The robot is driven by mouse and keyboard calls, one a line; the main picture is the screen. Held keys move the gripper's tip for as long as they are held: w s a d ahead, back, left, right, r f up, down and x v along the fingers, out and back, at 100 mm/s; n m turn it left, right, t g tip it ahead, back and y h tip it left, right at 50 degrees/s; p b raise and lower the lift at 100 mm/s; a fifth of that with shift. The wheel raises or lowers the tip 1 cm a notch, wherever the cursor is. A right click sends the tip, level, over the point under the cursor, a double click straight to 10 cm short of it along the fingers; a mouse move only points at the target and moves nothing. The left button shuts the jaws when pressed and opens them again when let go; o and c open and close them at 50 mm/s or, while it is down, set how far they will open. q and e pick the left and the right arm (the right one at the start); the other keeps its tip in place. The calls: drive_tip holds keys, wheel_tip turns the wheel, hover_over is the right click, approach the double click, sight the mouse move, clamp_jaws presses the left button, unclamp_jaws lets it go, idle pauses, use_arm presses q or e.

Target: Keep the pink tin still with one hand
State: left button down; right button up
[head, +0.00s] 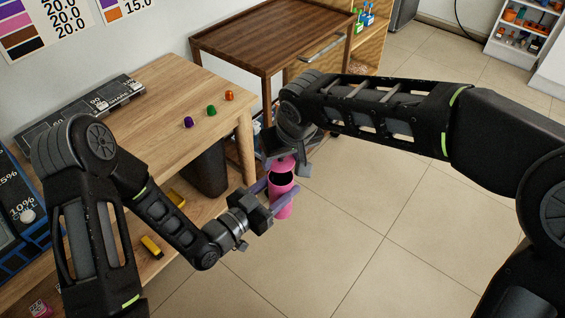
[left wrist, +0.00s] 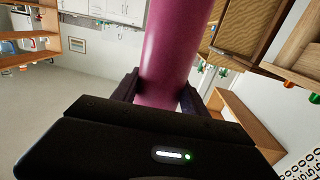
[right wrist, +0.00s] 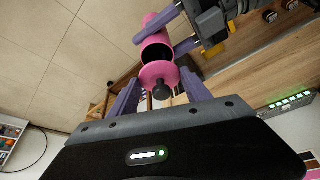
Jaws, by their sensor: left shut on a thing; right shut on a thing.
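The pink tin (head: 281,204) is upright in the air beside the table, between the fingers of my left gripper (head: 275,194). It fills the upper middle of the left wrist view (left wrist: 168,50), with a finger on each side. The tin's top is open and its dark inside shows in the right wrist view (right wrist: 152,32). My right gripper (head: 286,160) is above the tin, shut on the pink lid (head: 284,164). The lid (right wrist: 158,72), with its black knob, is apart from the tin's mouth by a small gap. Its grip on the knob is partly hidden.
The wooden table (head: 165,85) stands at left, with purple, green and orange small pieces (head: 211,110) on it. A dark bin (head: 206,172) is under it. A brown side table (head: 270,40) stands behind. The tiled floor (head: 400,230) at right is clear.

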drive_tip(key=shift+r, duration=0.6)
